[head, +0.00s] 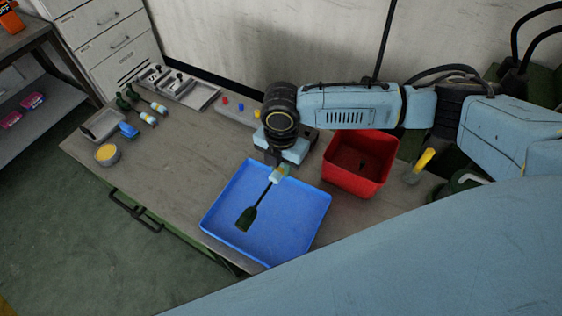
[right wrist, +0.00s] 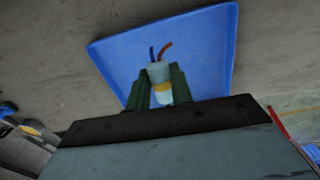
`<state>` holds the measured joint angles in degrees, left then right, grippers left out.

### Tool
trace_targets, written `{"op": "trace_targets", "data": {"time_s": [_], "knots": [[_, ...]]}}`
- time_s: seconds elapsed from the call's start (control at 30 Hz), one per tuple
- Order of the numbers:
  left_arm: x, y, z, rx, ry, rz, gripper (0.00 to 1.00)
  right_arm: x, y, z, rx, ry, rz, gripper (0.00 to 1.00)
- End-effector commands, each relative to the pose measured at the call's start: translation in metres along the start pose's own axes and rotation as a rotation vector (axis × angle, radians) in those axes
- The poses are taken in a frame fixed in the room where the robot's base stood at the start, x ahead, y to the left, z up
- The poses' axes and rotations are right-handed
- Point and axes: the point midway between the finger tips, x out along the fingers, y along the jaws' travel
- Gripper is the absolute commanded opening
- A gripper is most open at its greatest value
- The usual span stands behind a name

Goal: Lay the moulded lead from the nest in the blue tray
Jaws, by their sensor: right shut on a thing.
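My right gripper (head: 279,167) is shut on the moulded lead above the far part of the blue tray (head: 308,222). The lead's pale end with a yellow band (head: 281,173) is between the fingers; a thin dark stem runs from it toward a dark green, paddle-shaped end (head: 247,218) over the tray's middle. I cannot tell if that end touches the tray floor. In the right wrist view, the gripper (right wrist: 160,90) holds the lead's grey and yellow end (right wrist: 161,80), with a blue and a brown wire sticking out. The nest is not clearly seen. My left gripper is not in view.
A red bin (head: 360,165) with a dark item in it stands right of the tray. Several similar leads (head: 140,108), a grey holder (head: 178,86) and a yellow-filled bowl (head: 108,155) are on the left. The bench's left front (head: 165,175) is free.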

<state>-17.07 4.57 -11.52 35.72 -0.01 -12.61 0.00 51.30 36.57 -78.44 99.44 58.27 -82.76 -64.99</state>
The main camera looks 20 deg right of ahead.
Motion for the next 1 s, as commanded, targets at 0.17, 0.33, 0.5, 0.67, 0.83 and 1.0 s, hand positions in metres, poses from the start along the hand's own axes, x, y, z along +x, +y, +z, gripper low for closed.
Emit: {"op": "trace_targets", "data": {"time_s": [0.17, 0.33, 0.5, 0.67, 0.83, 1.0], "knots": [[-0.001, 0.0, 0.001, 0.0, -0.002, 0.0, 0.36, 0.002, 0.0, -0.001, -0.046, 0.0, 0.002, 0.0], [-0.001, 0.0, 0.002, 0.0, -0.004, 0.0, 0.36, 0.002, 0.0, -0.001, -0.045, 0.0, 0.001, 0.0], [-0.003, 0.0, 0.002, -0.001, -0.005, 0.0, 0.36, 0.001, 0.0, -0.001, -0.044, 0.0, 0.001, 0.0], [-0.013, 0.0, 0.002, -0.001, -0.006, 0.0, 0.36, -0.001, -0.001, 0.0, -0.043, 0.001, 0.0, 0.0], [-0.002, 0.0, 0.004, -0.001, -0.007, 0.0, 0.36, 0.018, -0.001, 0.0, -0.043, 0.002, 0.0, 0.0], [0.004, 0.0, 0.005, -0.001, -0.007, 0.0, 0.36, 0.031, 0.0, 0.0, -0.044, 0.001, 0.002, 0.0]]}}
